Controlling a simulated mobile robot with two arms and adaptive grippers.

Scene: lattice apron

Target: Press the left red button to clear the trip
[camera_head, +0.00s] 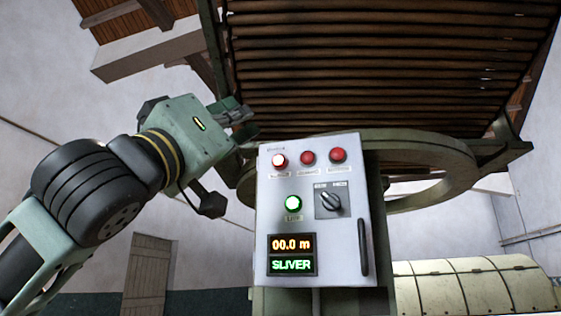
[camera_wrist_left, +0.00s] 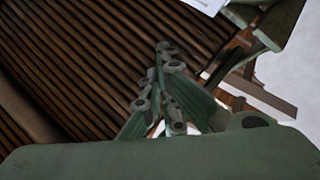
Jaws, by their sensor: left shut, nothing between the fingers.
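A grey control box (camera_head: 342,256) faces me in the middle of the head view. The left red button (camera_head: 279,161) is at its upper left and looks brightly lit, with a pale centre. Two darker red buttons, the middle one (camera_head: 308,157) and the right one (camera_head: 338,155), sit beside it. My left gripper (camera_head: 243,113) is shut and empty, above and to the left of the left red button, apart from it. In the left wrist view the shut fingers (camera_wrist_left: 165,52) show against brown slats. The right gripper is not in view.

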